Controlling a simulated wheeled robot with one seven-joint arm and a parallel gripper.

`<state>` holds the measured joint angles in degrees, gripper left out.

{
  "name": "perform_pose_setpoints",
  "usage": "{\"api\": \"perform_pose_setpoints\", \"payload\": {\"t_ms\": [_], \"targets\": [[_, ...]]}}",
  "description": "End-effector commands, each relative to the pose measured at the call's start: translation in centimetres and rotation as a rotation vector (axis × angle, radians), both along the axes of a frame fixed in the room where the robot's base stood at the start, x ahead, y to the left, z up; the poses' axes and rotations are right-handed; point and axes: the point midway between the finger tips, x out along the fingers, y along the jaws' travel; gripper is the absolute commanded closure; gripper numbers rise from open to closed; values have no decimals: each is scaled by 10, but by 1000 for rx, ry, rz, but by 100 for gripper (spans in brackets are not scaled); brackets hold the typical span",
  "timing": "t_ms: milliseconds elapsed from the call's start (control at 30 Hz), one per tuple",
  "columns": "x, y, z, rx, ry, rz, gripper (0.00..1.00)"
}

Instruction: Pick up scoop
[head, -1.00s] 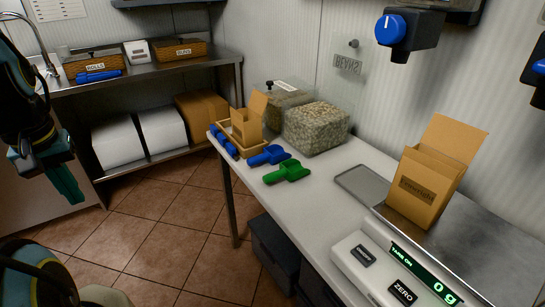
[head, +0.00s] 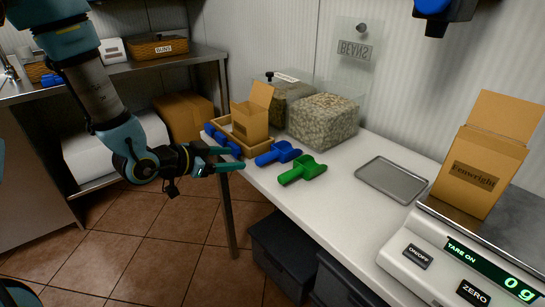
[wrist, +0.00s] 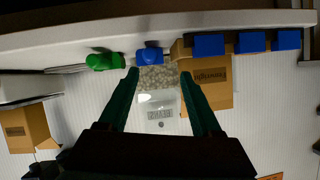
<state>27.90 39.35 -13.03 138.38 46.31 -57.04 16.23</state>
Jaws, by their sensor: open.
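A green scoop (head: 302,170) lies on the white counter, and a blue scoop (head: 278,153) lies just behind it to the left. In the wrist view, which looks upside down, the green scoop (wrist: 106,61) and the blue scoop (wrist: 150,55) sit near the top, along the counter edge. My gripper (head: 236,158) is open and empty, with its fingers pointing right, left of the blue scoop and apart from it. In the wrist view my open fingers (wrist: 160,75) frame the space just below the blue scoop.
Clear bins of grain (head: 323,122) stand behind the scoops. A grey tray (head: 392,180), a scale (head: 440,250) and a labelled box (head: 484,170) are to the right.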

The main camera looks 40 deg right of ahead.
Motion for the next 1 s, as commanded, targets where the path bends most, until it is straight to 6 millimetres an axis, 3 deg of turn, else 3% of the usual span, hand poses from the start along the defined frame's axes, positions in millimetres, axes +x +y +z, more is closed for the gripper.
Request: {"api": "perform_pose_setpoints", "payload": {"t_ms": [133,400,633,1000], "targets": [[-15,-18,-1,-52,3,-51,34],[-14,-54,-16,-50,2,-49,34],[-15,-68,-23,-51,1,-48,34],[-17,-107,-44,-50,1,-46,34]]}}
